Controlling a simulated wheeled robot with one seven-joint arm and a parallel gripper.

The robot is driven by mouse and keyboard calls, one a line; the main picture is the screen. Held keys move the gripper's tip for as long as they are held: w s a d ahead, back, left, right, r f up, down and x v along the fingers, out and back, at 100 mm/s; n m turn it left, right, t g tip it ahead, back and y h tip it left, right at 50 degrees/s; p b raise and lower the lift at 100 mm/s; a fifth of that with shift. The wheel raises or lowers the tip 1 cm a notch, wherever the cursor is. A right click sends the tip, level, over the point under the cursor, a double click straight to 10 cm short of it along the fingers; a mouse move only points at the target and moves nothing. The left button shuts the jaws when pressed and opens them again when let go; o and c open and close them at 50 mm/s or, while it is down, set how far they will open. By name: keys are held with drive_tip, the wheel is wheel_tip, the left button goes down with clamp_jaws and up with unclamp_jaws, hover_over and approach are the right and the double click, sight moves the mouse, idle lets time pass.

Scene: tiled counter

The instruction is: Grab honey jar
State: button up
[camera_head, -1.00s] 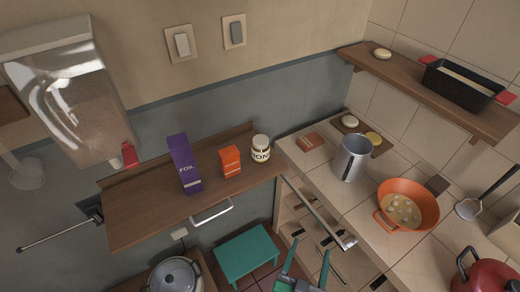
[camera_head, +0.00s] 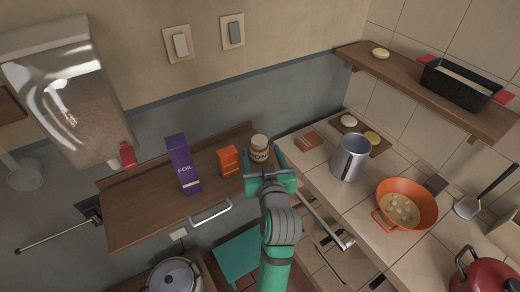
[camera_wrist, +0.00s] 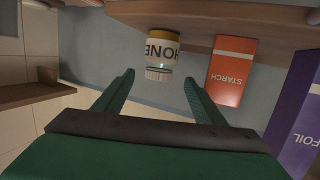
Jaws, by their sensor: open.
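The honey jar (camera_head: 260,143) is white with dark lettering and a yellowish band. It stands upright at the right end of the wooden wall shelf (camera_head: 140,228). My green gripper (camera_head: 263,158) is at the shelf's right end, in front of the jar, and hides its lower part in the head view. In the wrist view, which is upside down, the jar (camera_wrist: 161,50) lies ahead, roughly centred between the spread fingertips (camera_wrist: 160,79). The gripper is open and empty, with the jar apparently just beyond the tips.
An orange starch box (camera_head: 228,161) stands close beside the jar on its left, and a purple foil box (camera_head: 184,165) farther left. A tiled counter to the right holds a metal mug (camera_head: 350,158) and an orange pan (camera_head: 408,205). A metal rail (camera_head: 318,216) runs along the counter front.

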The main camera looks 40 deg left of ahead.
sight(260, 148)
drive_tip(key=x, duration=0.5)
drive_tip(key=shift+f, duration=0.1)
drive_tip(key=shift+f+x, duration=0.2)
drive_tip(key=shift+x, duration=1.2)
drive_tip(key=shift+f+x, duration=0.15)
drive_tip(key=shift+x, duration=1.25)
drive_tip(key=shift+d, duration=0.15)
drive_tip(key=c, duration=1.2)
drive_tip(key=shift+c, duration=0.8)
drive_tip(key=shift+r, duration=0.1)
